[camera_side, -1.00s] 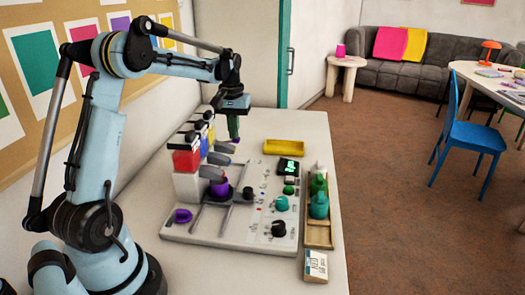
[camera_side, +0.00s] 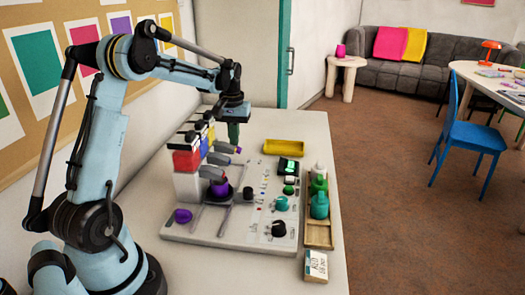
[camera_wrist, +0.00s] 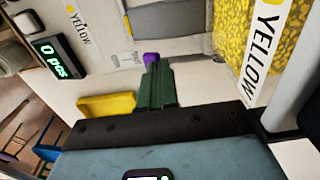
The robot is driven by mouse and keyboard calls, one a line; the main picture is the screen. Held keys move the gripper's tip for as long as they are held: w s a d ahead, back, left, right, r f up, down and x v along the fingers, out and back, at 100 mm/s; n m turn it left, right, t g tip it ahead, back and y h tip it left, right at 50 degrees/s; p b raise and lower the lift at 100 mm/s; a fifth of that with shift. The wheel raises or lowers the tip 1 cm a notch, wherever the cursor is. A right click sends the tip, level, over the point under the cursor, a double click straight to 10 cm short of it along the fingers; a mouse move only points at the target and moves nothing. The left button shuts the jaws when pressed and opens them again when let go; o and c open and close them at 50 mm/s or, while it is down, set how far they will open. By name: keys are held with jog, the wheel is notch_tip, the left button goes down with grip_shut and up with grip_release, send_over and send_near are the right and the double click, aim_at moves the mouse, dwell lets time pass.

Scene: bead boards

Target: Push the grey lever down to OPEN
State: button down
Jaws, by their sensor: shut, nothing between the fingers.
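A row of grey arms sticks out from the bead dispensers on the board; the farthest grey arm (camera_side: 225,148) is beside my fingertips. The arms look alike, and no OPEN mark is readable. My gripper (camera_side: 234,143) is shut and empty, its green fingers pointing down at the far end of the row. In the wrist view the shut green fingers (camera_wrist: 155,68) end at a small purple piece (camera_wrist: 150,58), which also shows in the side view (camera_side: 238,150). I cannot tell whether this piece belongs to the lever, or whether they touch.
The yellow-bead hopper (camera_wrist: 231,30) is close to my fingers. A counter display (camera_wrist: 58,57) reads 0 pcs. Bottles (camera_side: 319,203) stand in a wooden tray at right.

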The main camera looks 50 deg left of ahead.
notch_tip(320, 180, up, 9)
dwell(1.1)
jog(key=s+d+r+m+t+y, duration=0.1)
jog(key=s+d+m+t, duration=0.1)
jog(key=d, duration=0.5)
jog(key=s+d+r+m+t, duration=0.1)
jog(key=s+d+m, duration=0.1)
jog(key=d, duration=0.5)
jog(key=s+d+f+m+t+h, duration=0.1)
jog(key=s+d+f+m+t, duration=0.3)
jog(key=s+d, duration=0.3)
jog(key=d+f+m, duration=0.1)
jog(key=d, duration=0.3)
jog(key=shift+s+d+f, duration=0.15)
jog(key=shift+s+d, duration=0.05)
jog(key=shift+s, duration=0.05)
jog(key=shift+w, duration=0.1)
